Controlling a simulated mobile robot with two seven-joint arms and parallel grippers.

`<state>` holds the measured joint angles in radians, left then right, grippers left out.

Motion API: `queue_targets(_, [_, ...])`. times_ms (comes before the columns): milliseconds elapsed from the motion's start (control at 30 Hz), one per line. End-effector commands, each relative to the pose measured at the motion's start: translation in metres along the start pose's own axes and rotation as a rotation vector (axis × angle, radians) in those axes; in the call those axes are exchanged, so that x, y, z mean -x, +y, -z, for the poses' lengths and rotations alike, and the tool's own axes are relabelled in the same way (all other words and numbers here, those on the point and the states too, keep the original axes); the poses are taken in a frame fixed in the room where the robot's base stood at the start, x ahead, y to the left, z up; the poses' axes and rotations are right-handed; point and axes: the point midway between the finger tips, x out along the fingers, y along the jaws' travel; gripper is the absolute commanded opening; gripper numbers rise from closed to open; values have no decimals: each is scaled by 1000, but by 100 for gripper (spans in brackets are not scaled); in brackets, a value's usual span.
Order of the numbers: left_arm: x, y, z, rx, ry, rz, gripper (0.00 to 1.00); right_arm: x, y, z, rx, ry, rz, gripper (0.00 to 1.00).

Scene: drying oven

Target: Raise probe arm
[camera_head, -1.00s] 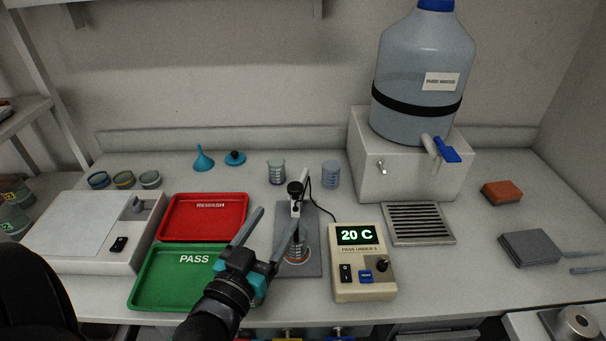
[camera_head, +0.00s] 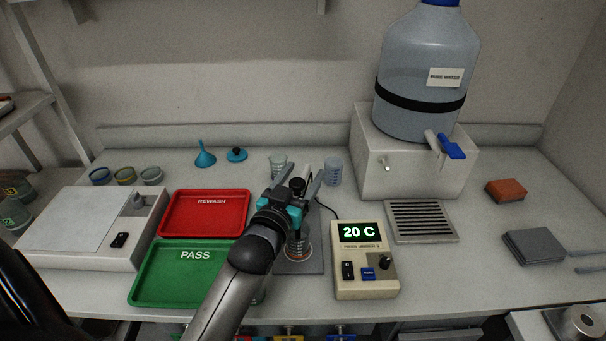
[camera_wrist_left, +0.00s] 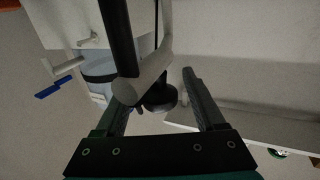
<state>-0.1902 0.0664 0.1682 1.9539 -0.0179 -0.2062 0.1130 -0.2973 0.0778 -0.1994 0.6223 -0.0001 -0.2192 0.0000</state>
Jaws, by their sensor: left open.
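The probe stand has a grey base plate (camera_head: 310,266) and a pale upright arm (camera_head: 307,170) with a black knob (camera_head: 298,187). A small beaker (camera_head: 299,247) stands on the plate, partly hidden by my gripper. My left gripper (camera_head: 299,176) is open above the stand, its fingers on either side of the knob and arm top. In the left wrist view, a grey cylindrical arm piece (camera_wrist_left: 145,82) and the dark knob (camera_wrist_left: 160,98) lie between the spread fingers (camera_wrist_left: 156,92); contact cannot be told. My right gripper is not in view.
The meter (camera_head: 366,283) reading 20 C stands right of the stand, cabled to it. Red REWASH (camera_head: 205,222) and green PASS (camera_head: 165,283) trays lie left. Beakers (camera_head: 278,165) (camera_head: 333,172) stand behind. The water jug (camera_head: 420,75) stands back right.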

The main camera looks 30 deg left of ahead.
Motion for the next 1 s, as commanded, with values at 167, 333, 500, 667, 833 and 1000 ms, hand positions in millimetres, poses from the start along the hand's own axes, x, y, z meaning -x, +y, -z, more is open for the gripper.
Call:
queue_targets(167, [-5,0,0,0,0,0,71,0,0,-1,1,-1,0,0])
queue_targets(333, [-5,0,0,0,0,0,71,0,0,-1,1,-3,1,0])
queue_targets(500, [-5,0,0,0,0,0,58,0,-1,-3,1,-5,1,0])
queue_targets(667, [-5,0,0,0,0,0,40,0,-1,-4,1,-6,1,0])
queue_targets(833, [-5,0,0,1,0,0,21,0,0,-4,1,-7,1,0])
queue_targets(1000, [-5,0,0,1,0,0,2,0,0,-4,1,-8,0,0])
